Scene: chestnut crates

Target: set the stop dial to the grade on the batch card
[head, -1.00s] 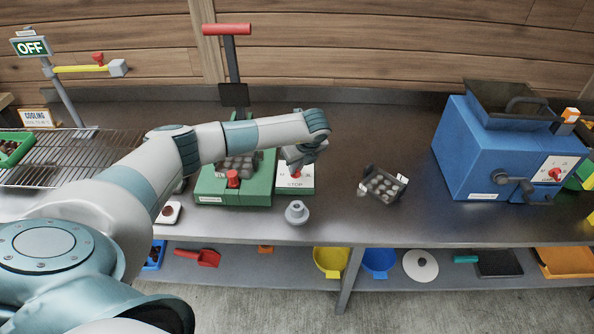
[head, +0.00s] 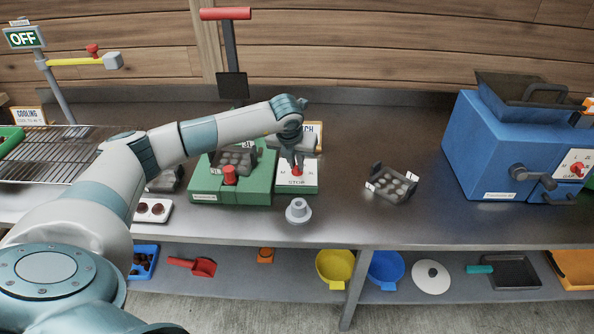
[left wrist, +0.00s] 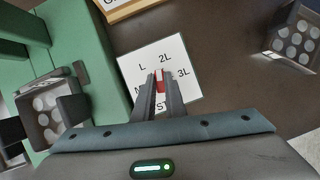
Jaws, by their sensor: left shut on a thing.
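The stop dial is a red knob (head: 297,170) on a white plate (head: 311,185) marked STOP, at the right end of the green press. In the left wrist view the plate (left wrist: 184,52) shows L, 2L and 3L around the red knob (left wrist: 160,76), with an M partly covered. My left gripper (left wrist: 160,88) is shut on the knob from above; in the head view it (head: 297,162) points down onto it. I cannot tell exactly which mark the knob points to. The batch card (head: 318,130) stands behind the plate, mostly hidden by my wrist. My right gripper is not in view.
The green press (head: 215,190) with a dark mould and an upright red-handled lever is left of the dial. A grey knob-like part (head: 298,210) stands near the counter's front edge. A dark mould (head: 390,182) lies to the right, then a blue machine (head: 500,150). Counter between is clear.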

